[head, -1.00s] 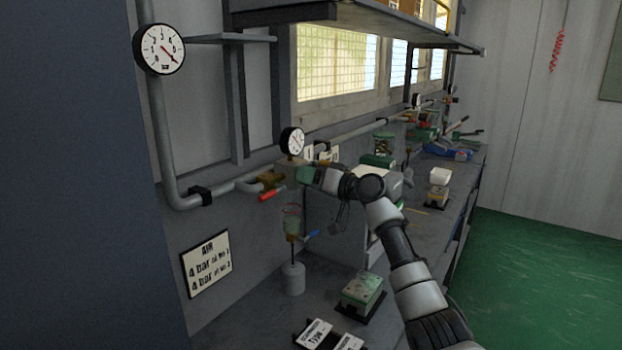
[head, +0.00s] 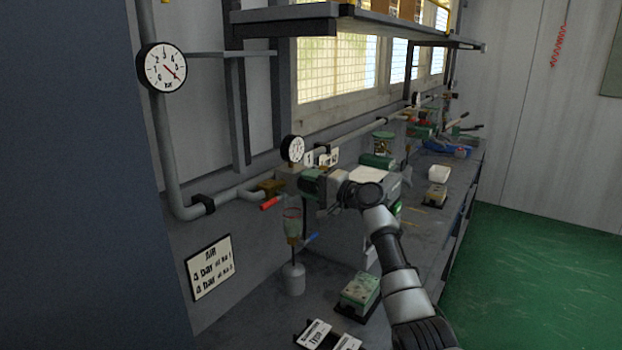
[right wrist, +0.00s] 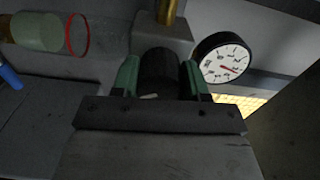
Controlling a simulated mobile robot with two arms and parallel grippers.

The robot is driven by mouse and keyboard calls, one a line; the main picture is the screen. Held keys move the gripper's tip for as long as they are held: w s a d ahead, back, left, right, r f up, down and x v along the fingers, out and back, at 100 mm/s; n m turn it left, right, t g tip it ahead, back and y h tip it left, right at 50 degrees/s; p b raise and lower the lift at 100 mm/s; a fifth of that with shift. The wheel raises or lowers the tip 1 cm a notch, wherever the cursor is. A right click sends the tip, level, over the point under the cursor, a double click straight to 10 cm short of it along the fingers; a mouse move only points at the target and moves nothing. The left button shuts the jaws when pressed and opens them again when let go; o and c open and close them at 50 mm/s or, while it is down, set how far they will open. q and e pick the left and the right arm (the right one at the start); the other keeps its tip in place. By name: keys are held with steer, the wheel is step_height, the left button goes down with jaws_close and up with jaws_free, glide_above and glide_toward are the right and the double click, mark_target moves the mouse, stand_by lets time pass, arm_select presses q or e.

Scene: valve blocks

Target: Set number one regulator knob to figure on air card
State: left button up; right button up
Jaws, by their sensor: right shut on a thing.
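The number one regulator's dark knob (right wrist: 159,72) sits between the two green-padded fingers of my right gripper (right wrist: 160,80), which is shut on it. In the head view my right gripper (head: 312,185) reaches the regulator from the right and hides most of the knob. The small regulator gauge (head: 292,149) stands just above; in the right wrist view this gauge (right wrist: 223,60) shows a red needle, its figures too small to read surely. The air card (head: 210,267) on the wall reads 4 bar for both numbers. My left gripper is out of view.
A large gauge (head: 163,68) hangs on the pipe at upper left. A red-handled valve (head: 270,203) is left of the regulator. A clear filter bowl (head: 292,222) hangs below it. A green and white block (head: 359,292) sits on the bench (head: 262,322).

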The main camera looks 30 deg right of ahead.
steer(key=m+p, duration=0.2)
steer(key=m, duration=0.2)
steer(key=shift+r+p, duration=0.1)
steer(key=shift+p, duration=0.3)
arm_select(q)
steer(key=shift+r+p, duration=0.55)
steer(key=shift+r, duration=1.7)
arm_select(e)
steer(key=shift+m, duration=1)
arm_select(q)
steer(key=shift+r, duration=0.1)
arm_select(e)
steer(key=o, duration=0.9)
steer(key=shift+o, duration=0.2)
steer(key=shift+s, duration=0.1)
steer(key=shift+s+d+f, duration=0.15)
steer(key=shift+s+f, duration=0.05)
steer(key=shift+s, duration=0.05)
arm_select(q)
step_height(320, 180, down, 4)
steer(key=b, duration=0.4)
arm_select(e)
steer(key=v, duration=1)
